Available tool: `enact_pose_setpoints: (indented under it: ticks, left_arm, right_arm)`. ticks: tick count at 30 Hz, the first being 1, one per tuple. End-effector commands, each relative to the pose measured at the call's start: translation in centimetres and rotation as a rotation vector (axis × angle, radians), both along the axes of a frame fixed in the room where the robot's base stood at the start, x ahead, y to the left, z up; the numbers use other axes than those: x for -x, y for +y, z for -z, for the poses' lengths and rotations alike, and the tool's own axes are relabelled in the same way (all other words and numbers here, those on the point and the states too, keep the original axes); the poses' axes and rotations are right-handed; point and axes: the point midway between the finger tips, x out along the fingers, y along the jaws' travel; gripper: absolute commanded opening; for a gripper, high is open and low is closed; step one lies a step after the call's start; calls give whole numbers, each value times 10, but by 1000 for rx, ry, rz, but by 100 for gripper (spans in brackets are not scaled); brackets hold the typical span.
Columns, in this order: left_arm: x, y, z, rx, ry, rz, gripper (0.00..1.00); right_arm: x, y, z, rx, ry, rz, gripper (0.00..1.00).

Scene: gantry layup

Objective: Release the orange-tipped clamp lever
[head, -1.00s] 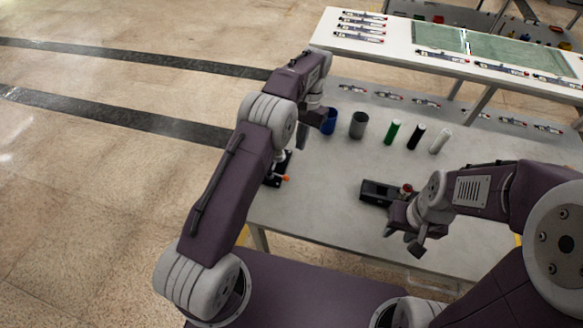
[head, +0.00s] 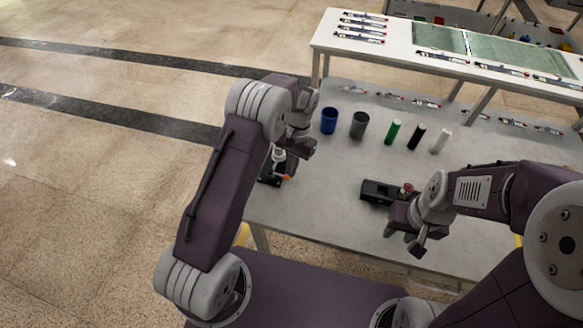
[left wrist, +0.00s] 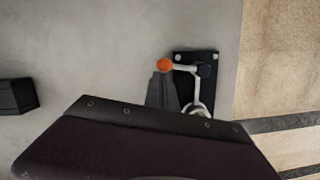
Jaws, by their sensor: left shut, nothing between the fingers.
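The clamp (head: 270,181) is a black plate with a metal lever at the table's left edge, partly hidden by my left arm in the head view. Its lever ends in an orange tip (head: 286,178). In the left wrist view the orange tip (left wrist: 165,65) sits at the end of a pale lever arm above the black plate (left wrist: 207,60). My left gripper (head: 301,149) is shut and empty near the clamp. Its dark fingers (left wrist: 163,84) show right by the orange tip; I cannot tell whether they touch. My right gripper (head: 405,240) appears open and empty over the table.
A black device (head: 376,192) with a red knob lies beside my right gripper. A blue cup (head: 328,120), a grey cup (head: 359,125) and green, black and white cylinders stand farther back. The grey table (head: 320,210) is clear between the clamp and the device.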

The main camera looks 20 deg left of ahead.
Motion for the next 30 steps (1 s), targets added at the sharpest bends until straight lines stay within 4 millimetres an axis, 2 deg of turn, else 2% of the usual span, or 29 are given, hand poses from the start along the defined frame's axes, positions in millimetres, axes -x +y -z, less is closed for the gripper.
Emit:
enact_pose_setpoints:
  ticks: [23, 30]
  left_arm:
    - [7, -1, -1, -1, 3, 97, 0]
    - [13, -2, -2, -1, 3, 196, 0]
  right_arm:
    - [0, 0, -7, 0, 0, 0, 36]
    - [0, 0, -15, 0, 0, 0, 36]
